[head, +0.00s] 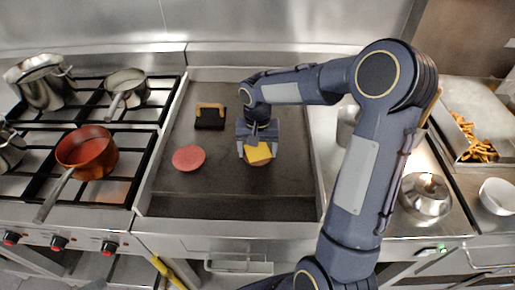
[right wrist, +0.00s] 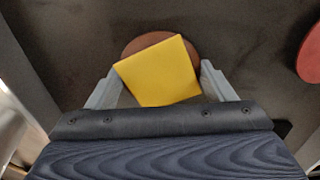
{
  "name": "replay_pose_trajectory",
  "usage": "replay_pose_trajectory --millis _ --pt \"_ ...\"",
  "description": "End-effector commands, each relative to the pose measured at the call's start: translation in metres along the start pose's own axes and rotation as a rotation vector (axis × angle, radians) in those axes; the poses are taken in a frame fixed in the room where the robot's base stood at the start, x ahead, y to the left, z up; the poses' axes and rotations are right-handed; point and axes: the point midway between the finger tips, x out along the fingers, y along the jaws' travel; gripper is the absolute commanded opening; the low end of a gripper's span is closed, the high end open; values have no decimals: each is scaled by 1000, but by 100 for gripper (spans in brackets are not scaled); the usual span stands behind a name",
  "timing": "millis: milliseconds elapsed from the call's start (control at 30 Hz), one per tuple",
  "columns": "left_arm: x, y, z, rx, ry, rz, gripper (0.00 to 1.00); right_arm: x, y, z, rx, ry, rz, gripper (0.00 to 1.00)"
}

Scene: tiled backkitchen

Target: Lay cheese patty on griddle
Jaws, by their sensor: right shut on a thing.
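The cheese patty is a yellow square cheese slice (head: 258,154) lying on a round brown patty (right wrist: 133,45). In the right wrist view the cheese (right wrist: 160,70) is turned a little and covers most of the patty. My right gripper (head: 257,152) points down over the griddle (head: 225,200) and is shut on the cheese patty, with a finger at each side. Whether the patty touches the griddle I cannot tell. My left gripper is not in view.
A raw pink-red patty (head: 188,158) lies on the griddle to the left. A black press with a wooden handle (head: 209,117) stands behind it. The griddle's front is clear. A copper pan (head: 86,152) stands on the burners at left, and a steel dome (head: 425,194) at right.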

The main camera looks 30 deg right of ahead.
Motion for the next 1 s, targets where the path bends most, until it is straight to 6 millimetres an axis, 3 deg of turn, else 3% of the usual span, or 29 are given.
replay_pose_trajectory --millis 367,400,567,833,1000 --pt "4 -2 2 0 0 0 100 6 0 0 0 2 -1 47" --pt "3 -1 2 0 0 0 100 5 0 0 0 2 -1 78" --pt "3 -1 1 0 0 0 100 5 0 0 0 1 0 97" --pt "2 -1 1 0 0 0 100 3 0 0 0 1 0 97" --pt "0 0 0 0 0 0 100 -11 0 -1 0 5 -1 97"
